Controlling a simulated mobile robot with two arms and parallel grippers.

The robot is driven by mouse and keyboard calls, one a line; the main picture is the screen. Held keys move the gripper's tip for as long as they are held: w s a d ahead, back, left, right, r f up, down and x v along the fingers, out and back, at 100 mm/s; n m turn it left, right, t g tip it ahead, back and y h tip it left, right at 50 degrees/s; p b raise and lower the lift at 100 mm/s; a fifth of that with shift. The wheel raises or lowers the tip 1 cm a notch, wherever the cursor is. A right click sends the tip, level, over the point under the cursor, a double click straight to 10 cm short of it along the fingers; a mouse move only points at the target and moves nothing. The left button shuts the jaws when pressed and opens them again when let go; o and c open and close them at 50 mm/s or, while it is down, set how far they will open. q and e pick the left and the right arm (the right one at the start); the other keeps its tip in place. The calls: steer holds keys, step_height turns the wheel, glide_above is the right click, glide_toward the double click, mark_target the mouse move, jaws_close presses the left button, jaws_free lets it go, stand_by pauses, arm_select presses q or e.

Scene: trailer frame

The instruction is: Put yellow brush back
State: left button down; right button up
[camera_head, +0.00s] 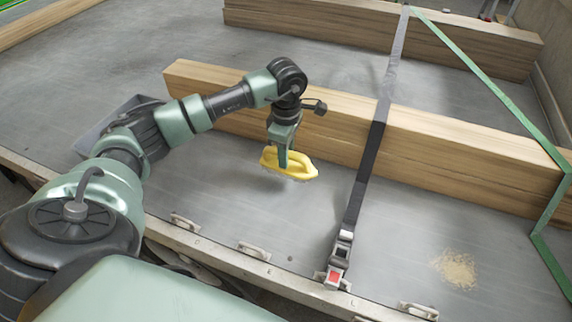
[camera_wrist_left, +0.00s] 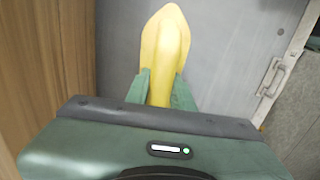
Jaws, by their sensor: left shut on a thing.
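The yellow brush (camera_head: 302,168) is in the middle of the head view, just in front of a long wooden beam and over the grey trailer floor. My left gripper (camera_head: 284,164) points down and is shut on the brush's handle. In the left wrist view the yellow brush (camera_wrist_left: 165,50) stands out between the two green fingers of my left gripper (camera_wrist_left: 162,92). A faint shadow lies under the brush; I cannot tell how far it is above the floor. My right gripper is not in view.
A wooden beam (camera_head: 420,150) runs behind the brush. A dark strap (camera_head: 369,165) with a red buckle crosses it to the right. A pile of sawdust (camera_head: 456,269) lies at lower right. A grey tray (camera_head: 92,140) is partly hidden behind my left arm. A green strap (camera_head: 500,90) crosses at right.

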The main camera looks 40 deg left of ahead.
arm_select(q)
step_height(320, 180, down, 4)
steer(key=shift+f, duration=0.1)
steer(key=shift+f, duration=0.15)
steer(key=c, duration=1.2)
jaws_free()
steer(key=shift+f, duration=0.1)
steer(key=shift+r, duration=0.45)
step_height(320, 180, up, 12)
steer(key=shift+f+b, duration=0.25)
steer(key=shift+b, duration=0.2)
